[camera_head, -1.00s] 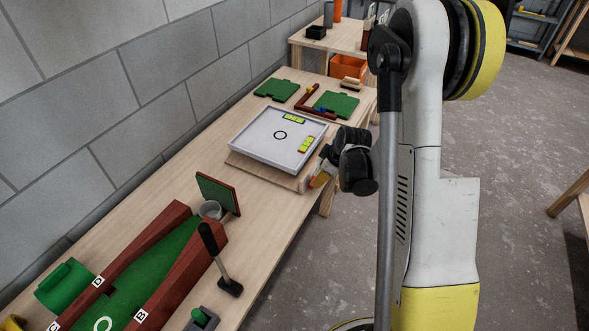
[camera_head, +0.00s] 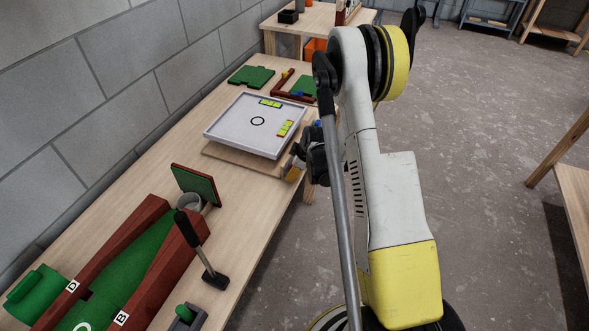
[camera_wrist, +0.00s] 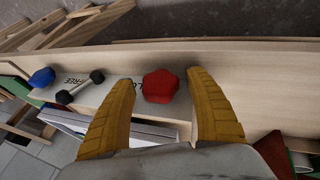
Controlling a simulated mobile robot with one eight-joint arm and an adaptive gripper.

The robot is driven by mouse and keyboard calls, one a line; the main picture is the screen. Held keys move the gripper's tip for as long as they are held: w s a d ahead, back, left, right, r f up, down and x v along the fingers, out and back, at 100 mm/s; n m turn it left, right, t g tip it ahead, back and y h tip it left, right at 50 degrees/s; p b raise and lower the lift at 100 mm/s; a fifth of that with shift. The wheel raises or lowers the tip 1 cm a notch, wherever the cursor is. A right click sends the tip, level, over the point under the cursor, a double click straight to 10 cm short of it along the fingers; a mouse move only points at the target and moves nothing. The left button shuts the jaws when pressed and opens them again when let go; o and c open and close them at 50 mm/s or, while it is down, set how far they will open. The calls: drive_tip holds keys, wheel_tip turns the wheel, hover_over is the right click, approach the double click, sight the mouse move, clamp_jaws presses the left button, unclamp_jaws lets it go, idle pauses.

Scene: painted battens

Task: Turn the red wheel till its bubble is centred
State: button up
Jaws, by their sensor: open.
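The red wheel (camera_wrist: 161,86) is a lobed knob at the edge of the tilting board's base, seen in the wrist view. My gripper (camera_wrist: 162,79) is open, with one yellow finger on each side of the wheel and a visible gap to each. In the head view my gripper (camera_head: 295,168) is at the near right corner of the white tray (camera_head: 240,148), and the red wheel is hidden there. Two yellow-green bubble levels, one at the back (camera_head: 270,103) and one at the right (camera_head: 285,128), sit in the tray. Their bubbles are too small to read.
A blue wheel (camera_wrist: 42,77) and a black dumbbell-shaped part (camera_wrist: 80,87) lie left of the red wheel in the wrist view, beside printed lettering. Red battens, green plates and a black-handled tool (camera_head: 203,250) stand on the bench nearer. Open floor lies to the right.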

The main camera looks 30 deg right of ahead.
drive_tip(key=c, duration=1.2)
drive_tip(key=shift+y, duration=0.3)
drive_tip(key=m+g+y, duration=0.1)
drive_tip(key=g+y, duration=0.1)
drive_tip(key=shift+w+d+y, duration=0.1)
drive_tip(key=shift+y, duration=0.3)
drive_tip(key=m+g+y, duration=0.1)
drive_tip(key=g+y, duration=0.2)
drive_tip(key=shift+y, duration=0.3)
